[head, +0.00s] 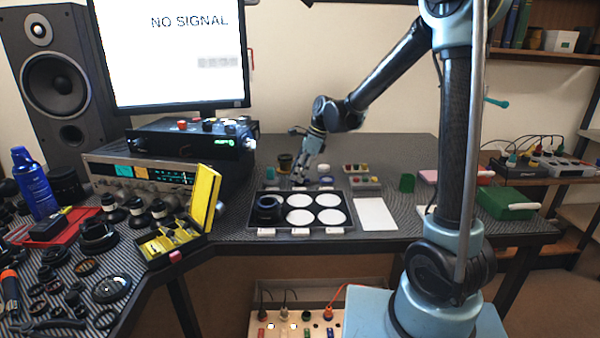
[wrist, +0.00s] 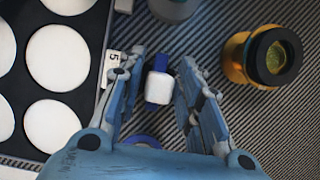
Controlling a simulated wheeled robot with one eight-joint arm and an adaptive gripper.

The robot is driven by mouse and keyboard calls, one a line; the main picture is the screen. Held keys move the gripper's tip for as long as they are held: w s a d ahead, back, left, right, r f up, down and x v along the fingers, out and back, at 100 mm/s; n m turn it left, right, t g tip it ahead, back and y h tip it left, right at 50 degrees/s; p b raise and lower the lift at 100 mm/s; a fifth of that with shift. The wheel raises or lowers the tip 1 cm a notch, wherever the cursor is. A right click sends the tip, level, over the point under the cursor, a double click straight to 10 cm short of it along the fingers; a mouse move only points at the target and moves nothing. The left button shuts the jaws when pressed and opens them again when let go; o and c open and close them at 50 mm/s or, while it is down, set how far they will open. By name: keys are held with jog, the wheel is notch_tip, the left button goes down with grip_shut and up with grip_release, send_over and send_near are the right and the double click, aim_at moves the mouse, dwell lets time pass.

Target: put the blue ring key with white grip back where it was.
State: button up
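The blue key with a white grip (wrist: 158,88) is between the two fingers of my gripper (wrist: 162,72) in the wrist view. Blue parts show above and below its white grip. The fingers stand apart, with a narrow gap on each side of the grip. I cannot tell how high the key is above the mat. A blue ring (wrist: 140,141) shows just below, partly hidden by my gripper; whether it joins the key is unclear. In the head view my gripper (head: 299,178) points down behind the tray, and the key cannot be made out.
A black tray (wrist: 93,75) with white round pads is left of my gripper, its edge tagged 5. An amber jar with a black rim (wrist: 262,56) stands at the right. A grey round thing (wrist: 173,8) is ahead. A white sheet (head: 374,214) lies right of the tray.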

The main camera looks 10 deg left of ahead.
dwell(0.3)
jog(key=v, duration=1.3)
jog(key=shift+s+a, duration=0.1)
jog(key=shift+a, duration=0.05)
